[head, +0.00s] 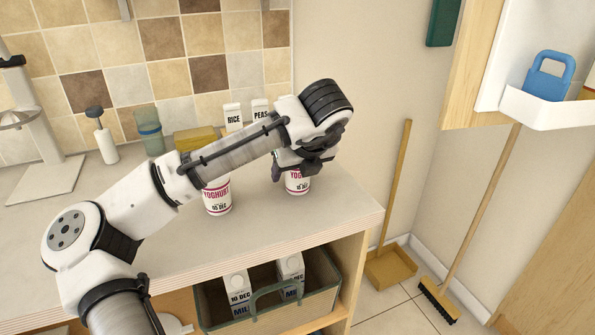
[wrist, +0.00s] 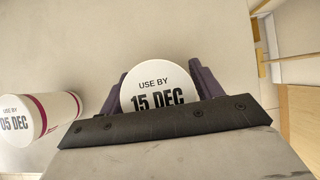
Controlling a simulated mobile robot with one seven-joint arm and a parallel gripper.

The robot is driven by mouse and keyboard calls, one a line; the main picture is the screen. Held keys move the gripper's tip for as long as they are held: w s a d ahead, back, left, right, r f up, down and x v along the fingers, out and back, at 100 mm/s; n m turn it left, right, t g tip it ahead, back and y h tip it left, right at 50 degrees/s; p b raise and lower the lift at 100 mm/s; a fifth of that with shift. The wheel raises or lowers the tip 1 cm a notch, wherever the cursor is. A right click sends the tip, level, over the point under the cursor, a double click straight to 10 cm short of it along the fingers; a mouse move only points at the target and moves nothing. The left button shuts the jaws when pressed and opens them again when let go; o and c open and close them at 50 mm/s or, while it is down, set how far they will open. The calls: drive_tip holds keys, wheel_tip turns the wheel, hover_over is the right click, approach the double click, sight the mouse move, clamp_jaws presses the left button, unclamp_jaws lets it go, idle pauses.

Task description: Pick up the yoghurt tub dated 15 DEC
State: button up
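The yoghurt tub dated 15 DEC (wrist: 158,85) is in the wrist view, its white lid seen from above between my gripper's two purple fingers. It also shows in the head view (head: 297,186), standing upright near the counter's right end, its top hidden by my gripper (head: 297,168). In the wrist view my gripper (wrist: 160,92) has a finger on each side of the lid; I cannot tell whether they touch the tub. A second yoghurt tub (head: 217,197) stands to the left; its lid reads 05 DEC in the wrist view (wrist: 20,122).
RICE (head: 233,116) and PEAS (head: 260,107) cartons, a yellow block (head: 195,138) and a green glass (head: 150,132) stand at the back of the counter (head: 335,210). A crate (head: 205,310) with milk cartons sits below. The counter's right edge is close to the tub.

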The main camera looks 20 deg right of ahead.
drive_tip(key=c, duration=0.7)
